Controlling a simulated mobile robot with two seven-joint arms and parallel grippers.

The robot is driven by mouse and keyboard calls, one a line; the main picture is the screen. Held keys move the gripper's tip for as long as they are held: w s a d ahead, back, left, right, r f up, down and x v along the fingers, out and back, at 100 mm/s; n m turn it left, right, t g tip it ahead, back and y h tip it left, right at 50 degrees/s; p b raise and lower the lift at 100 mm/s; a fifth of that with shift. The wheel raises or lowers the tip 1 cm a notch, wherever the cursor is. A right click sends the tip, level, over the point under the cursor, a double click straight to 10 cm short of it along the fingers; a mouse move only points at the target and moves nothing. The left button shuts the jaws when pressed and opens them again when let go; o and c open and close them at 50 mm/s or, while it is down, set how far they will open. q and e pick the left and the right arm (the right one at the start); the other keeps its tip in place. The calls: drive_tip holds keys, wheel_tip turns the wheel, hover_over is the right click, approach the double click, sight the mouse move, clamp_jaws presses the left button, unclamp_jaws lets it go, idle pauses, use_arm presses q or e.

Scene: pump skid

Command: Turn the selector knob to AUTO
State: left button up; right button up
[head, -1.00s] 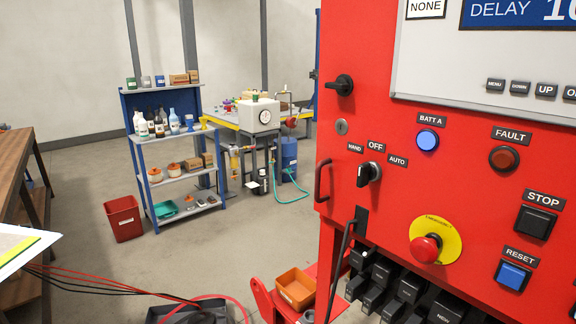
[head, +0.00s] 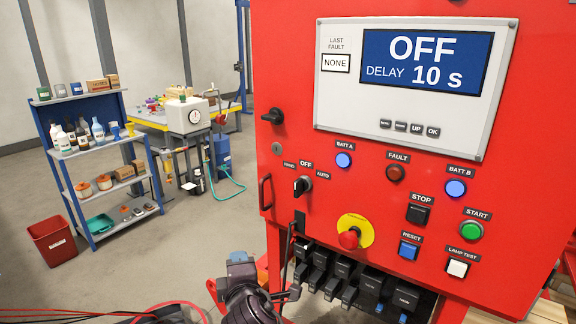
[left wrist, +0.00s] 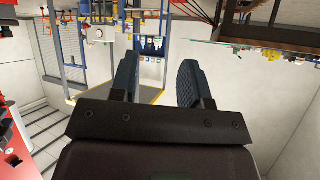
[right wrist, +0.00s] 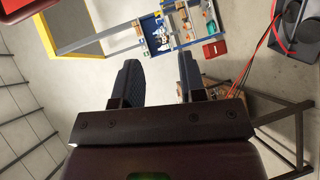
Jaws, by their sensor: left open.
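The selector knob (head: 302,186) is black with a pale edge and sits on the red panel (head: 292,225) in the head view. HAND, OFF (head: 306,164) and AUTO (head: 323,175) labels are around it. Its exact pointing is hard to read; the display (head: 425,62) reads OFF. One of my dark arms (head: 250,290) shows below the knob, apart from it; I cannot make out its fingers there. In the left wrist view my left gripper (left wrist: 160,65) is open and empty, with red panelling at the left edge. My right gripper (right wrist: 160,68) is open and empty in the right wrist view.
A red emergency stop (head: 350,238) on a yellow disc is below right of the knob. A black handle (head: 265,192) sticks out at the panel's left edge. Black breakers and a cable are below.

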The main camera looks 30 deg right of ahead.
wheel_tip(320, 180, up, 12)
drive_tip(key=n+g+h+p, duration=0.1)
drive_tip(key=n+h+p, duration=0.1)
drive_tip(key=n+h, duration=0.35)
drive_tip(key=n+g+h+p, duration=0.2)
drive_tip(key=n+g+h, duration=0.1)
drive_tip(key=g+h, duration=0.35)
approach(295, 182)
drive_tip(key=shift+g, duration=0.25)
drive_tip(key=x, duration=0.8)
drive_tip(key=shift+w+d+r+p, duration=0.15)
drive_tip(key=shift+w+d+p, duration=0.1)
drive_tip(key=shift+d+p, duration=0.1)
use_arm(q)
drive_tip(key=shift+s+a+r, duration=0.2)
drive_tip(key=shift+s+r, duration=0.85)
drive_tip(key=shift+r, duration=0.3)
use_arm(e)
drive_tip(key=shift+w+d, duration=0.25)
drive_tip(key=shift+d, duration=0.4)
drive_tip(key=c, duration=0.7)
